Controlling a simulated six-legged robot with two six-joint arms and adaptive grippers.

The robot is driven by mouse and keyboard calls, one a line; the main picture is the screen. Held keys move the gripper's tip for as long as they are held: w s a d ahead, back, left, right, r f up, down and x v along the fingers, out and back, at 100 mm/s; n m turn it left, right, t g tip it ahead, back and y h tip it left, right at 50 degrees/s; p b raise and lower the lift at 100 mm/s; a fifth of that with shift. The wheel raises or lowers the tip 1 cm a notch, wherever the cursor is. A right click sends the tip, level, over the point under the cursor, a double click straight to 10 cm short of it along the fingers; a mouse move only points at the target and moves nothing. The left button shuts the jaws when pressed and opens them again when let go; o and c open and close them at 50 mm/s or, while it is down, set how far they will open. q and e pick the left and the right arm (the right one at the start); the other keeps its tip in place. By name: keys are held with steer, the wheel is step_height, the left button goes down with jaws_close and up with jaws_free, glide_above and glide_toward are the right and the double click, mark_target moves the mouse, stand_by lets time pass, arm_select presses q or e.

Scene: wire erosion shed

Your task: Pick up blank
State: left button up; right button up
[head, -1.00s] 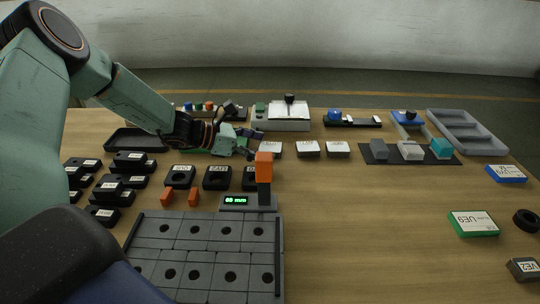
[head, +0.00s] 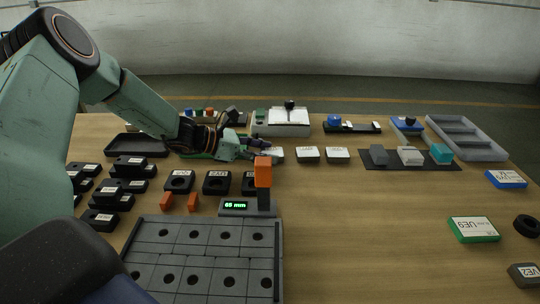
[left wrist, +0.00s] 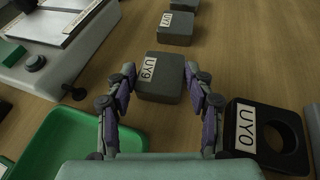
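A grey blank labelled UY9 (left wrist: 162,80) lies on the table in the left wrist view; in the head view the blank (head: 275,155) is partly hidden by my left gripper (head: 254,149). In the left wrist view my left gripper (left wrist: 160,76) is open, with one fingertip on each side of the near part of the blank. The fingertips look close to its sides; I cannot tell whether they touch. Two more labelled blanks (head: 308,155) (head: 338,155) stand in a row to its right. My right gripper is not in view.
A black ring block labelled UY0 (left wrist: 268,138) lies close to the right finger. A green tray (left wrist: 50,143) and a white machine (left wrist: 58,45) are at left. The gauge with orange top (head: 263,172) stands in front. Bare wood lies right of it.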

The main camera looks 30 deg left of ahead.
arm_select(q)
jaws_close()
